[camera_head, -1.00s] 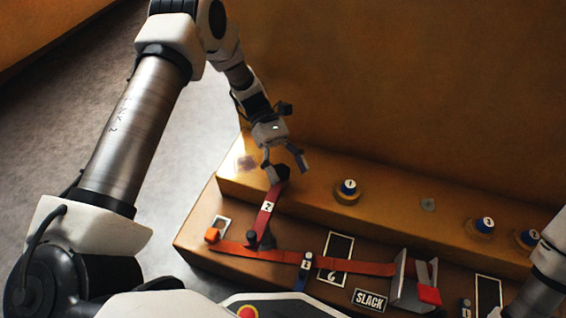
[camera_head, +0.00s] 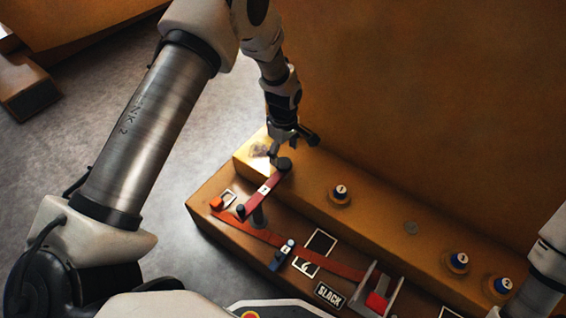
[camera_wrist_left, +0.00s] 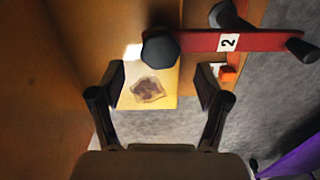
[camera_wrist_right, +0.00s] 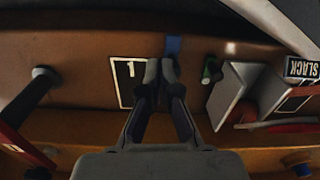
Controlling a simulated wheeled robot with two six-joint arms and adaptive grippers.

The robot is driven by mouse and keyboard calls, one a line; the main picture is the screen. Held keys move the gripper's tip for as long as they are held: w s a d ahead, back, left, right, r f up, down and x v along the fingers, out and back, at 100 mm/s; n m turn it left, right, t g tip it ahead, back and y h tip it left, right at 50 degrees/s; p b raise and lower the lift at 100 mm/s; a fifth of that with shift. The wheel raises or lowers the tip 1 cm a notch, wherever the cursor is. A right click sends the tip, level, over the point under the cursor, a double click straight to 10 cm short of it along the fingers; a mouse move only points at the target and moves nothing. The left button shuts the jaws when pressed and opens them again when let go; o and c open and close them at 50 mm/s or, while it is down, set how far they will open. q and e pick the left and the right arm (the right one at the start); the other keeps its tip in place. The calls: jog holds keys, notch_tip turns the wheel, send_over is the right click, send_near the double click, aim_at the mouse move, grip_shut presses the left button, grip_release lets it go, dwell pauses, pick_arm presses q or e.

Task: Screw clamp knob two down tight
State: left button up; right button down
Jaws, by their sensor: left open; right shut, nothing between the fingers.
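Clamp knob two is a dark knob (camera_head: 283,163) at the far end of the red clamp bar (camera_head: 264,189) labelled 2. The left wrist view shows the knob (camera_wrist_left: 160,47) and the red bar (camera_wrist_left: 200,41) just beyond the fingertips, roughly centred between them. My left gripper (camera_head: 293,146) is open above and beside the knob; its fingers (camera_wrist_left: 159,82) are spread with nothing between them. Contact with the knob is not visible. My right gripper (camera_wrist_right: 161,75) is shut and empty in the right wrist view, over a panel marked 1. How far the knob is screwed down cannot be told.
An orange strap (camera_head: 340,268) runs along the lower step to a grey bracket (camera_head: 366,288). A SLACK plate (camera_head: 329,294) lies beside it. A tall brown wall (camera_head: 430,100) rises behind the ledge.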

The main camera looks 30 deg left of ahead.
aim_at(284, 163)
pick_arm(q)
notch_tip(284, 163, down, 4)
jog(key=shift+f+b, duration=0.15)
jog(key=shift+b, duration=0.5)
pick_arm(e)
notch_tip(284, 163, down, 2)
jog(key=shift+f, duration=0.1)
